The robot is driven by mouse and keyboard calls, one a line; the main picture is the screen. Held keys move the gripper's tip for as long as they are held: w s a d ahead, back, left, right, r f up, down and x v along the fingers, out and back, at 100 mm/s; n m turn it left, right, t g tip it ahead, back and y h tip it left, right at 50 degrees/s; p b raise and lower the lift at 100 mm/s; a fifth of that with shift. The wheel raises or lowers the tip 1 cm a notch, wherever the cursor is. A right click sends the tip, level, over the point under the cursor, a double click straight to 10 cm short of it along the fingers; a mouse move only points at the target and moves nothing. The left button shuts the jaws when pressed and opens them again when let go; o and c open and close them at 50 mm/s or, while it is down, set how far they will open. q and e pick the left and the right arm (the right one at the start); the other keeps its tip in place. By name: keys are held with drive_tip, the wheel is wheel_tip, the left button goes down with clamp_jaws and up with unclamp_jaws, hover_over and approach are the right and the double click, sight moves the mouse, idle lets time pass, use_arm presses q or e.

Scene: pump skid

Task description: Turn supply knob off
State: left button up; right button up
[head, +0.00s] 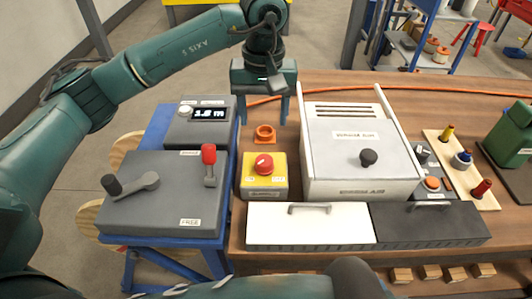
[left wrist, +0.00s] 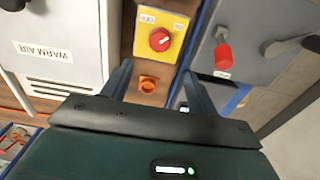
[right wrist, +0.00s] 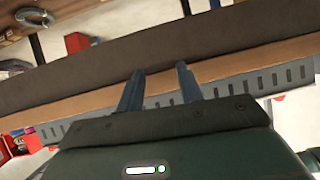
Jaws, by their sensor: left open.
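A red knob (head: 264,163) sits on top of a yellow-faced box (head: 247,171) on the wooden bench. Small white labels flank it, too small to read surely. The knob also shows in the left wrist view (left wrist: 160,40), with a light mark across it. My left gripper (head: 263,121) is open and empty, pointing down behind the box, over an orange ring-shaped part (head: 265,132). In the left wrist view its fingertips (left wrist: 155,72) are apart and do not touch the knob. My right gripper (right wrist: 160,70) is open and empty, facing a bench edge.
Left of the knob are a grey panel (head: 150,215) with a red-handled lever (head: 209,160) and a display box (head: 208,113). Right is a white warm-air unit (head: 340,150). In front are white (head: 310,228) and dark (head: 430,222) lidded boxes. An orange cable (head: 262,98) lies behind.

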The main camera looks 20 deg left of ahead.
sight(264, 160)
use_arm(q)
wheel_tip(264, 160, down, 12)
drive_tip(key=shift+s+d+r+p, duration=0.1)
drive_tip(key=shift+r+p, duration=0.05)
drive_tip(key=shift+p, duration=0.55)
drive_tip(key=shift+f, duration=0.4)
use_arm(e)
drive_tip(key=shift+d+r, duration=0.2)
use_arm(q)
drive_tip(key=c, duration=1)
use_arm(e)
drive_tip(key=shift+a+r, duration=0.15)
